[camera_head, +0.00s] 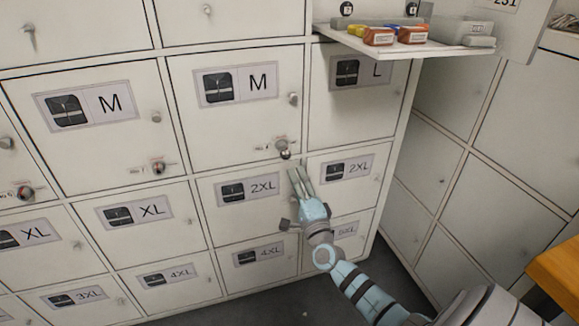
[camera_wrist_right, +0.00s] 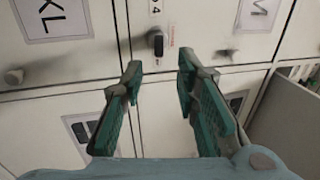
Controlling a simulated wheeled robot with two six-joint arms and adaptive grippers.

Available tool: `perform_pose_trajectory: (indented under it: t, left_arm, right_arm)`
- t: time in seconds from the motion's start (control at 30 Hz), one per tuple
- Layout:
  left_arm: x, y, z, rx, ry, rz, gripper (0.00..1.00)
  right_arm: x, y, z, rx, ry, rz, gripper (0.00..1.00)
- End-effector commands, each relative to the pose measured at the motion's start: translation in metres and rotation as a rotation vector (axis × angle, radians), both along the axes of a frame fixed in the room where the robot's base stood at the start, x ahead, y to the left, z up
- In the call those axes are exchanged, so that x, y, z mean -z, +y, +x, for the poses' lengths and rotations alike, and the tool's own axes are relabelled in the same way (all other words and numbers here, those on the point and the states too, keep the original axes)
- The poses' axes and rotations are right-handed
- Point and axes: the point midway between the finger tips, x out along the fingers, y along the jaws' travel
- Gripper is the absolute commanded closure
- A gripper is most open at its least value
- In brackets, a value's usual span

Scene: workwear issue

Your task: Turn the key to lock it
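A black key (camera_head: 285,154) sits in a lock at the lower edge of the middle M locker door (camera_head: 225,125). A black key (camera_wrist_right: 156,43) also shows in the right wrist view, sticking out from a pale door beside small red print, beyond my fingers. My right gripper (camera_head: 299,176) is just below the key in the head view, with its fingers pointing up towards it. In the right wrist view my right gripper (camera_wrist_right: 158,76) is open, with its fingertips apart and nothing between them. My left gripper is not in view.
A shelf (camera_head: 400,45) with small orange and yellow boxes juts out at the upper right. A wooden table (camera_head: 555,270) stands at the right edge.

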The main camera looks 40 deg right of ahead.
Motion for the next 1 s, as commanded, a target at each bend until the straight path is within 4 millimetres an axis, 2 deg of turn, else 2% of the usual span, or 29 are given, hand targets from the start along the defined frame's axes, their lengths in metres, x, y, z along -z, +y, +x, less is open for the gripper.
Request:
perform_pose_trajectory:
  t: [0.17, 0.4, 0.6, 0.77, 1.0]
  left_arm:
    - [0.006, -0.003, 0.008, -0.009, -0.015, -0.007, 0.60]
    - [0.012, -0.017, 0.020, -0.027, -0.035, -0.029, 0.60]
    - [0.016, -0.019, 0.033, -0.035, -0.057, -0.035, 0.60]
    - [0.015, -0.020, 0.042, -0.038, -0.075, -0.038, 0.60]
    - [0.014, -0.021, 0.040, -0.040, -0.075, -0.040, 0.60]
  right_arm:
    - [-0.003, -0.007, 0.020, 0.000, 0.000, -0.002, 0.72]
    - [-0.009, -0.016, 0.046, 0.001, 0.002, -0.002, 0.72]
    - [-0.014, -0.022, 0.065, 0.000, 0.002, -0.004, 0.72]
    - [-0.017, -0.025, 0.073, 0.000, 0.003, -0.003, 0.72]
    - [-0.018, -0.025, 0.074, 0.000, 0.004, -0.003, 0.72]
